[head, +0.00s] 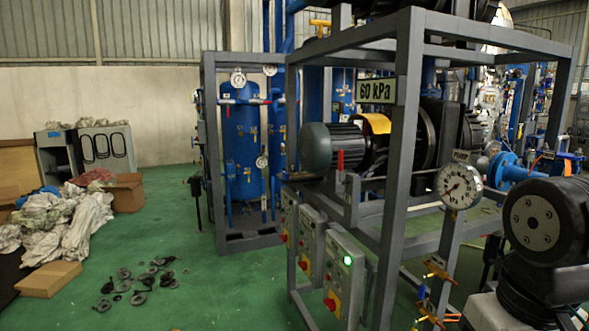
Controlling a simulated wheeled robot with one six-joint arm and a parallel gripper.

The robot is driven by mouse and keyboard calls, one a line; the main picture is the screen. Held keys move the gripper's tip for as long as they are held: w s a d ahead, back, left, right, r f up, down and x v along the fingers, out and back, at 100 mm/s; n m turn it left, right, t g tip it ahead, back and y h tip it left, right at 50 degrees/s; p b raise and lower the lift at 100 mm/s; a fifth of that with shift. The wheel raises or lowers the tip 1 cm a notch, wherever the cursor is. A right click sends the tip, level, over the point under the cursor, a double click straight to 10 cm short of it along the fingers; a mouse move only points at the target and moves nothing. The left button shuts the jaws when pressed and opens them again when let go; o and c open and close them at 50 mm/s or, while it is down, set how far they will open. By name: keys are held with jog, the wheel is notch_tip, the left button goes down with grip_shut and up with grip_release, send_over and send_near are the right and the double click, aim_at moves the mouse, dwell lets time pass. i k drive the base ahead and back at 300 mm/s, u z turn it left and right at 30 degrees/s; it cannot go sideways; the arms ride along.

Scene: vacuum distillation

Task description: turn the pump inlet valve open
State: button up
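A grey steel frame (402,170) holds a pump and motor unit, with a dark green motor (331,146). A small red upright lever (340,160) shows in front of the motor. Small brass valves (437,271) with orange and blue handles sit low by the right post. A yellow handle (320,22) shows at the top on blue piping. I cannot tell which of these is the pump inlet valve, or its setting. A black joint of my arm fills the lower right. My gripper is not in view.
A white dial gauge (459,187) and a "60 kPa" sign (377,91) are on the frame. Control boxes (343,276) with red buttons and a green light hang at its front. Loose black parts (140,283) and cardboard (48,279) lie left.

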aim_at(341, 152)
jog(key=u, duration=0.15)
jog(key=i, duration=1.2)
jog(key=u, duration=0.35)
